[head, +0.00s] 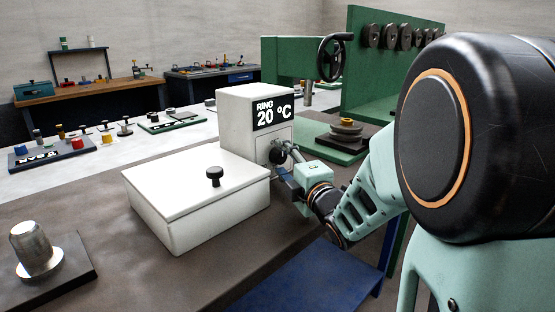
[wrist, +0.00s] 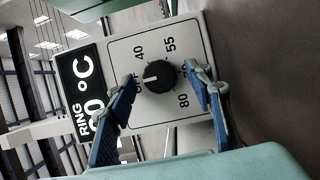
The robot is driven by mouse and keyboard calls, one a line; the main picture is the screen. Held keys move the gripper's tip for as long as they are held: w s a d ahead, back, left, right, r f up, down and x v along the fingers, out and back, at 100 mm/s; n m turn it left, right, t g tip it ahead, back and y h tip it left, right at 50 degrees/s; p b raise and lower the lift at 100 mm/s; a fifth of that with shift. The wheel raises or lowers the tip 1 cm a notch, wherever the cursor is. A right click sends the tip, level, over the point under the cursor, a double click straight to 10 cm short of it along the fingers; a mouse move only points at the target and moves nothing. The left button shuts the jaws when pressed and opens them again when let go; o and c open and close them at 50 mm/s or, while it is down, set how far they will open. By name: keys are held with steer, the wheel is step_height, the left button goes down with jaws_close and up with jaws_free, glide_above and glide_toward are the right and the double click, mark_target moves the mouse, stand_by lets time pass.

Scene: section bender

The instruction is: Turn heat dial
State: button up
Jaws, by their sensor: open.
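The heat dial (wrist: 158,76) is a round black knob with a white pointer line, on a light plate (wrist: 150,50) marked 40, 55 and 80, with other marks partly hidden. In the wrist view the plate looks turned on its side. My gripper (wrist: 166,86) is open, with one blue finger on each side of the dial; I cannot tell whether either finger touches it. The box's display (head: 272,112) reads RING 20 °C.
A low white box with a lid and black knob (head: 195,205) stands left of my gripper. A metal cylinder on a dark plate (head: 38,250) is at the front left.

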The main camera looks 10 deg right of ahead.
steer(key=shift+c, duration=0.6)
steer(key=c, duration=1)
steer(key=shift+c, duration=0.2)
steer(key=shift+r+m+p, duration=0.15)
steer(key=shift+m+p, duration=0.15)
